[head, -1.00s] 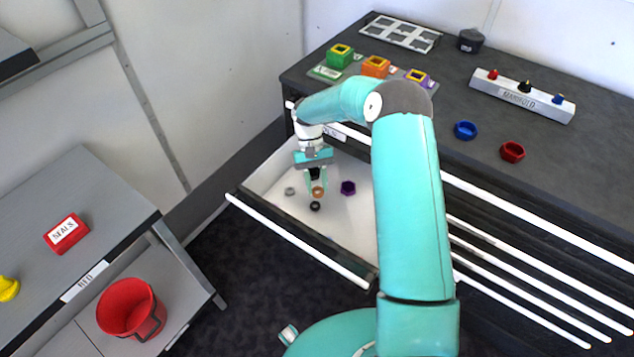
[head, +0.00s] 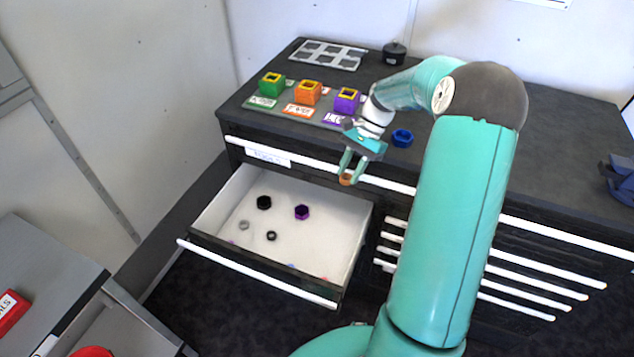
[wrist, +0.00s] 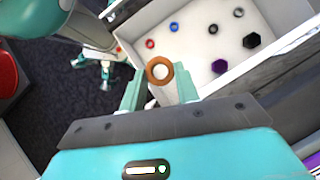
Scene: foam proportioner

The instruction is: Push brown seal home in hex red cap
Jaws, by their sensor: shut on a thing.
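My gripper (head: 346,178) is shut on the brown seal (head: 345,180), a small ring held at the fingertips. In the head view it hangs at the front edge of the worktop, above the right side of the open drawer. The wrist view shows the brown seal (wrist: 159,70) between the two fingertips, its round hole facing the camera. The hex red cap is not visible in the current head view; my arm covers part of the worktop.
The open white drawer (head: 215,201) holds a purple hex cap (head: 301,212), a black hex cap (head: 264,202) and several rings. A blue cap (head: 402,138) lies on the worktop near my wrist. Green (head: 272,84), orange (head: 308,92) and purple (head: 347,100) blocks stand at the back left.

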